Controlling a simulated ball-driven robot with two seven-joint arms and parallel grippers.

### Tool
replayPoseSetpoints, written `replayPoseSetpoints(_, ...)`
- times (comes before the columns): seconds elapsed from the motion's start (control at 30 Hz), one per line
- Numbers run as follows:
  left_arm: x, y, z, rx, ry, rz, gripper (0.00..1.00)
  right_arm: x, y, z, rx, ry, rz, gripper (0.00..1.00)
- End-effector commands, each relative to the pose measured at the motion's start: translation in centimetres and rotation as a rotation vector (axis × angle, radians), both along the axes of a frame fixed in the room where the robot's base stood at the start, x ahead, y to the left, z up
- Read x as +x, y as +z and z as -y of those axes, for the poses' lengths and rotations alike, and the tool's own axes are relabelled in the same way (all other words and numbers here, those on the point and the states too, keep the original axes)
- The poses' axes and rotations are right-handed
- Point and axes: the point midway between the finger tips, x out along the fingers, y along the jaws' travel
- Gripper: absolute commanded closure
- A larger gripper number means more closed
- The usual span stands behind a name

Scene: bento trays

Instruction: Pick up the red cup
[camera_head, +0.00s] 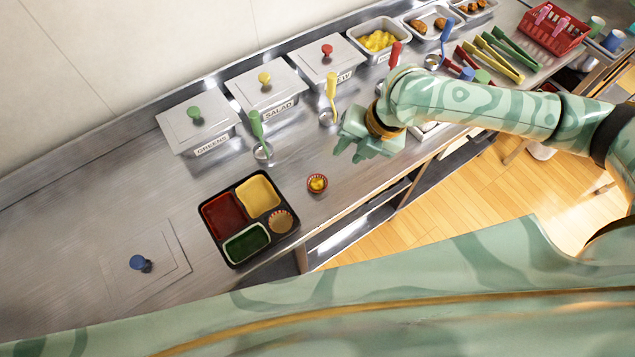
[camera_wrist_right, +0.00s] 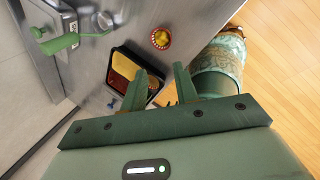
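The red cup (camera_head: 317,183) is small and holds something yellow. It stands upright on the steel counter, just right of the black bento tray (camera_head: 237,263). In the right wrist view the cup (camera_wrist_right: 161,39) lies beyond the fingertips, with nothing touching it. My right gripper (camera_head: 355,153) is above the counter, up and to the right of the cup in the head view. Its two fingers (camera_wrist_right: 162,80) are apart with nothing between them. My left gripper is not in either view.
Lidded steel bins (camera_head: 197,131) line the back, with colored ladles (camera_head: 257,130) in front. Tongs (camera_head: 497,60) and a red basket (camera_head: 553,32) are at the far right. The counter's front edge runs close by the cup. Bare counter surrounds the cup.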

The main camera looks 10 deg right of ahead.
Motion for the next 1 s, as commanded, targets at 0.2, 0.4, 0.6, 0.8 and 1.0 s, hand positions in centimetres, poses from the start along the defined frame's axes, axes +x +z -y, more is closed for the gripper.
replayPoseSetpoints(0.2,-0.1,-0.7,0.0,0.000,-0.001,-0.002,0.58,0.5,-2.0,1.0,-0.024,0.032,-0.023,0.70)
replayPoseSetpoints(0.4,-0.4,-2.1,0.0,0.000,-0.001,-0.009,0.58,1.2,-6.8,-0.8,-0.023,0.031,-0.023,0.70)
replayPoseSetpoints(0.6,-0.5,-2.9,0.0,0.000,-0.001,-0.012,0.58,1.8,-9.7,-1.9,-0.023,0.030,-0.019,0.70)
replayPoseSetpoints(0.8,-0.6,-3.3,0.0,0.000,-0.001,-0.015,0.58,1.7,-11.4,-2.4,-0.024,0.031,-0.021,0.70)
replayPoseSetpoints(1.0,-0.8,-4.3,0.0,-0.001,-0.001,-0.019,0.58,1.7,-14.6,-3.3,-0.024,0.030,-0.020,0.70)
